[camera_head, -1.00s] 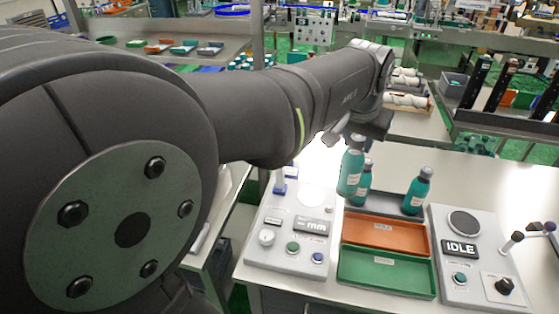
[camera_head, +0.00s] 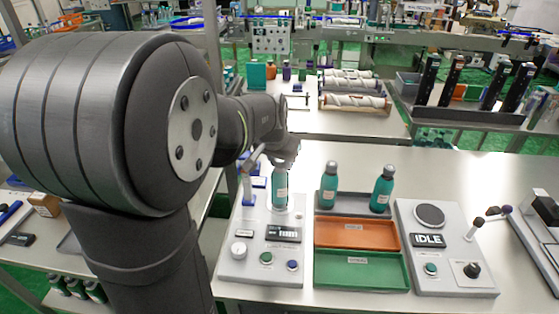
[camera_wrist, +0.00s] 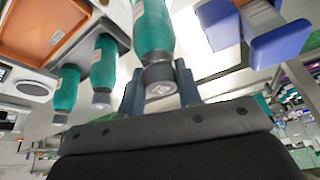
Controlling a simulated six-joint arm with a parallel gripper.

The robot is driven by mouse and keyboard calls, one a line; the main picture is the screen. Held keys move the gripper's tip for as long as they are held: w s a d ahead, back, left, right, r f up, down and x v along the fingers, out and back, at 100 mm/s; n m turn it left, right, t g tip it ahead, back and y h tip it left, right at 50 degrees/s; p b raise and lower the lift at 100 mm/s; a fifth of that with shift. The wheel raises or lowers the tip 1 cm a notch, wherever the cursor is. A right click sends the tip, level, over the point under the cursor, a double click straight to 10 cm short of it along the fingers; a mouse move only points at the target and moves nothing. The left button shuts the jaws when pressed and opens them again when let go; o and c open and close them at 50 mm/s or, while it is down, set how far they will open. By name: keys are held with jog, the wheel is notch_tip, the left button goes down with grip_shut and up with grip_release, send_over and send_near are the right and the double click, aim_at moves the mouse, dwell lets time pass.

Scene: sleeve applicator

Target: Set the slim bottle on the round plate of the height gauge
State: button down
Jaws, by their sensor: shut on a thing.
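My gripper (camera_wrist: 160,92) is shut on a teal bottle (camera_head: 280,186) with a grey cap. It grips near the cap, and the bottle hangs upright with its base down. In the wrist view the bottle (camera_wrist: 152,28) sits between the two fingers. The height gauge (camera_head: 232,268) is the light grey box at the left of the bench, with a small display, buttons and a blue-footed post. The held bottle is over the rear of the gauge, where its round plate is largely hidden. I cannot tell whether the base touches the plate.
Two more teal bottles (camera_head: 329,184) (camera_head: 382,190) stand in a grey tray right of the gauge. An orange tray (camera_head: 356,234) and a green tray (camera_head: 358,271) lie in front. Further right is a box reading IDLE (camera_head: 428,240). The gauge's blue post (camera_wrist: 270,32) is close beside the held bottle.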

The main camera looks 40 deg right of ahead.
jog(key=shift+f, duration=0.1)
jog(key=c, duration=1)
grip_release()
jog(key=shift+c, duration=0.2)
jog(key=v, duration=1.2)
jog(key=shift+d, duration=0.1)
